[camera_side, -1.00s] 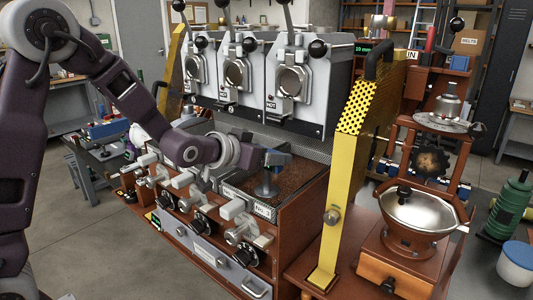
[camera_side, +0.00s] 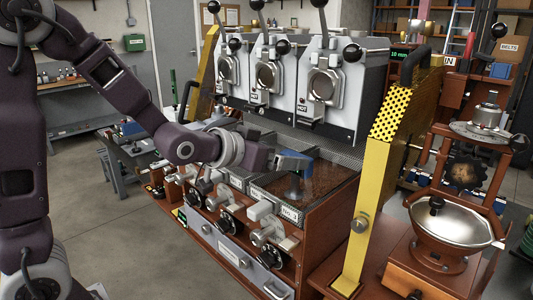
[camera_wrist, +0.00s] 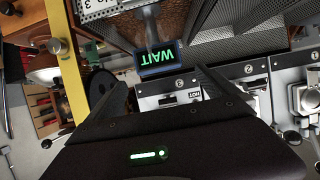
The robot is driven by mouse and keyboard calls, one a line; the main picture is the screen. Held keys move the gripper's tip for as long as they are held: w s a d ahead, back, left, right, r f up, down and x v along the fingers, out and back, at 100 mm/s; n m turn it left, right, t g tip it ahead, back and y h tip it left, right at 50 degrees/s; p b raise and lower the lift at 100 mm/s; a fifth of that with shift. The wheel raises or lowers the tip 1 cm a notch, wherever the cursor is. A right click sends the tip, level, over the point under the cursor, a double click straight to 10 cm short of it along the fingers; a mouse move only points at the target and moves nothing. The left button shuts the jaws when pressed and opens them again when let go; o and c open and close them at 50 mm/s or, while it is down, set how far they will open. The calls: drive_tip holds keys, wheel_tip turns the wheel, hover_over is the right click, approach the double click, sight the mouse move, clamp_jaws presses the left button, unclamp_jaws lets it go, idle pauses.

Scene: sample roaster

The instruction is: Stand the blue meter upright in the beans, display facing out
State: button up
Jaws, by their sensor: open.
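The blue meter (camera_side: 294,162) stands in the brown beans (camera_side: 322,187) of the right-hand tray, above the No. 3 label. Its head is up and its grey stem goes down into the beans. How deep the stem sits is hard to tell. In the wrist view, the meter (camera_wrist: 160,69) shows a green WAIT display turned toward my gripper, on the front-left side. My gripper (camera_wrist: 162,77) is open, with its dark fingers spread on either side of the meter's head. In the side view, my gripper (camera_side: 273,160) is level with the head, and its fingertips are partly hidden.
Three roaster units (camera_side: 325,85) with black-knobbed levers and HOT labels stand behind the tray. A yellow perforated post (camera_side: 368,190) rises at the right. Knobs and valves (camera_side: 268,230) line the front. A metal bowl (camera_side: 450,222) stands farther right.

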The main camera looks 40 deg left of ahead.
drive_tip(key=s+d+g, duration=0.1)
drive_tip(key=s+g, duration=0.7)
drive_tip(key=s, duration=2.2)
drive_tip(key=shift+s+f, duration=0.25)
drive_tip(key=shift+f, duration=0.15)
